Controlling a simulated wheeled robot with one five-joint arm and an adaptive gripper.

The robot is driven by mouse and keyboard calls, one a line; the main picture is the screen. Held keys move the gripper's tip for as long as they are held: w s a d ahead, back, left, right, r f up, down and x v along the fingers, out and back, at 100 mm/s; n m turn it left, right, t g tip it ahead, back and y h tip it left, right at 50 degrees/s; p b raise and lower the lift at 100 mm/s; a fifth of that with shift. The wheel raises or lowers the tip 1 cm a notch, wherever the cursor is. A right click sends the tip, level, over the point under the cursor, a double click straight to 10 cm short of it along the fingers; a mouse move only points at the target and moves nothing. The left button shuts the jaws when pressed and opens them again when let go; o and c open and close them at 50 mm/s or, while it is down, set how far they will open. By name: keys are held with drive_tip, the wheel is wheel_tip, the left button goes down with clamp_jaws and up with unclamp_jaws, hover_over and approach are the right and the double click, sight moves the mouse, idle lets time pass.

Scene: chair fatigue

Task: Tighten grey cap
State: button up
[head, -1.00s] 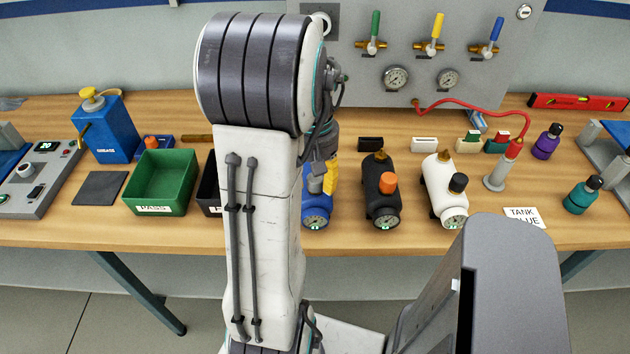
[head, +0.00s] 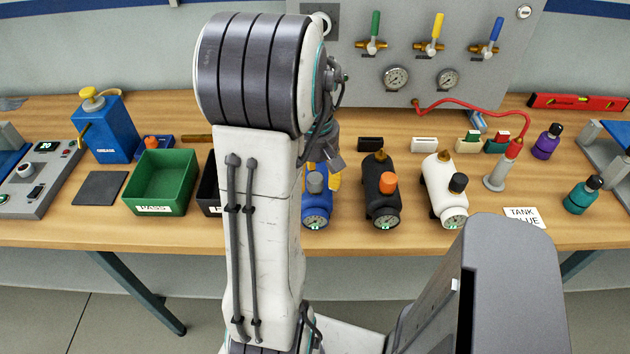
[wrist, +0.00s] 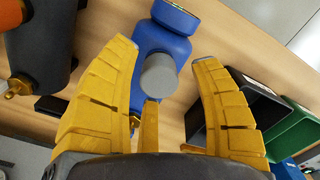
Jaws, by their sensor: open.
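The grey cap (wrist: 158,74) sits on the blue tank (wrist: 165,42) in the wrist view. In the head view the grey cap (head: 315,182) is on top of the blue tank (head: 318,208), just right of my arm, with a gauge at its front. My gripper (wrist: 165,60) has yellow fingers spread wide, one on each side of the grey cap and apart from it. In the head view my gripper (head: 328,172) is mostly hidden behind my arm, with a yellow finger showing by the blue tank. I cannot tell how tightly the cap sits.
A black tank with an orange cap (head: 388,182) and a white tank (head: 440,180) stand to the right. A green bin (head: 160,208) and a black bin (head: 208,208), partly hidden, lie to the left. The table's front strip is clear.

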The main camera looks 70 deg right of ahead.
drive_tip(key=shift+n, duration=2)
drive_tip(key=shift+n, duration=2)
drive_tip(key=shift+n, duration=2)
